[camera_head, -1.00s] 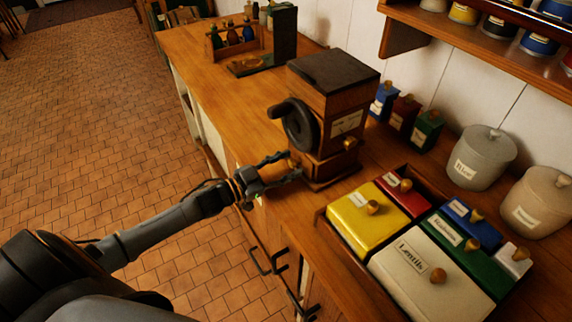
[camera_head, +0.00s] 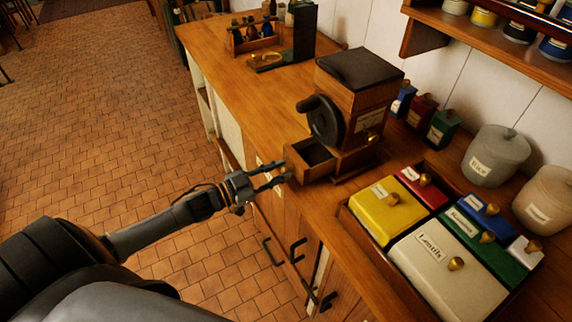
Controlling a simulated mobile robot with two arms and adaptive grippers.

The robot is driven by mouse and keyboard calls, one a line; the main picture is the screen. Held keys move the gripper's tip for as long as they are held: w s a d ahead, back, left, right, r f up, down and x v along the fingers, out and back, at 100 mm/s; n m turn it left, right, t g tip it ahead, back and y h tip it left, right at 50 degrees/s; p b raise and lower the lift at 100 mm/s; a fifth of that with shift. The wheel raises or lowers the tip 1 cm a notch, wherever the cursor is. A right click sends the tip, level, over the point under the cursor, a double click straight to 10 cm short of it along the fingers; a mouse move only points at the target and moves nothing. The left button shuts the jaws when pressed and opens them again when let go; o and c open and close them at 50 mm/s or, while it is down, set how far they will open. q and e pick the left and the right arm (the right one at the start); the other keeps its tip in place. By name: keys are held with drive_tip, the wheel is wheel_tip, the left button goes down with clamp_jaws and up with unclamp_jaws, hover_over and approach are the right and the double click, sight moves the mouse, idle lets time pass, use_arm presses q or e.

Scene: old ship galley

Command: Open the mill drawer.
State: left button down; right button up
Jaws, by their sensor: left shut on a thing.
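The wooden mill (camera_head: 360,100) with a dark top and a dark crank wheel (camera_head: 324,122) stands upright on the counter. Its drawer (camera_head: 312,172) sticks out at the bottom on the left side, and its hollow inside shows. My left gripper (camera_head: 281,172) is at the drawer's outer face, just past the counter edge, and is shut on the drawer knob. The fingers hide the knob. My right gripper is not in view.
A wooden tray (camera_head: 344,214) of coloured lidded boxes sits at the front right. Small tins (camera_head: 443,127) and grey canisters (camera_head: 496,156) stand by the wall. A bottle rack (camera_head: 233,42) is at the back. Counter left of the mill is clear.

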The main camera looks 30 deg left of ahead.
use_arm(q)
drive_tip(key=shift+w, duration=0.1)
drive_tip(key=shift+w+d, duration=0.1)
drive_tip(key=shift+w, duration=0.05)
drive_tip(key=c, duration=1.1)
unclamp_jaws()
drive_tip(key=shift+c, duration=0.2)
drive_tip(key=v, duration=1.2)
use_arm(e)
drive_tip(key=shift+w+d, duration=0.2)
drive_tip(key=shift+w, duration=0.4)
